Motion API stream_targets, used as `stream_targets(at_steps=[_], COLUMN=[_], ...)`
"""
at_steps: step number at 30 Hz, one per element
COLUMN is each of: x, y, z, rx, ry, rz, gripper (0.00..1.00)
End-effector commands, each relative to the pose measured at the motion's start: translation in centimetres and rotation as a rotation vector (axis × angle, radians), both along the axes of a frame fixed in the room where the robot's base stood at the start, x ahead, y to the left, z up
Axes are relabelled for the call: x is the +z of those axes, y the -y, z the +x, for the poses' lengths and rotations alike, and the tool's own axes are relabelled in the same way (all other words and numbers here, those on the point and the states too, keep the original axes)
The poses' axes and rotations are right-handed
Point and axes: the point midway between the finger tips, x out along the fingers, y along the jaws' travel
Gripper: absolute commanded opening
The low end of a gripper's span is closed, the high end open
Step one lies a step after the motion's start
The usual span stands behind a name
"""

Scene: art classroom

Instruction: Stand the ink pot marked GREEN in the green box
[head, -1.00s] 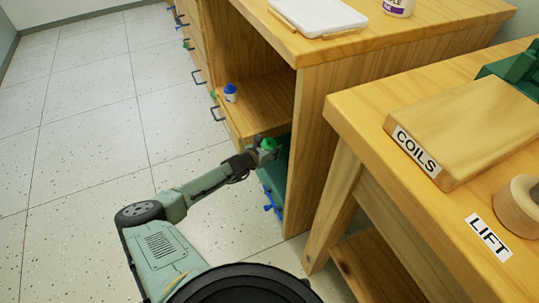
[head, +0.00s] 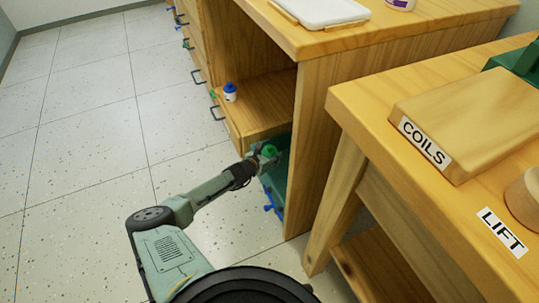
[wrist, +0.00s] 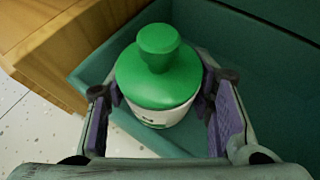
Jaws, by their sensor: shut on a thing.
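The ink pot (head: 270,150) has a green cap and a white body. In the wrist view the pot (wrist: 158,75) stands roughly upright between the two fingers of my gripper (wrist: 163,98). My gripper (head: 262,157) is shut on its sides. Only a scrap of dark marking shows on its label, so I cannot read it. The dark green box (head: 278,182) is low at the open end of the wooden cabinet; its walls (wrist: 235,45) show behind and beside the pot. The pot is over or inside the box; I cannot tell whether its base touches the floor of it.
A blue-capped pot (head: 230,92) stands on the cabinet shelf (head: 265,105) above the box. A wooden board edge (wrist: 60,55) is close at the left in the wrist view. The table (head: 375,125) with COILS and LIFT labels is at right. Open floor lies left.

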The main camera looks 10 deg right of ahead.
Motion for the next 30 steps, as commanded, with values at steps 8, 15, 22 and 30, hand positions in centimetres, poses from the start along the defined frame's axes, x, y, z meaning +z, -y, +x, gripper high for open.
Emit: stream_targets(at_steps=[8, 15, 22, 30], x=[0.0, 0.0, 0.5, 3.2], y=[0.0, 0.0, 0.0, -2.2], z=[0.0, 0.0, 0.0, -1.9], rx=[0.0, 0.0, 0.0, 0.003], ry=[0.0, 0.0, 0.0, 0.0], rz=[0.0, 0.0, 0.0, -0.001], gripper=[0.61, 0.68, 0.68, 0.68])
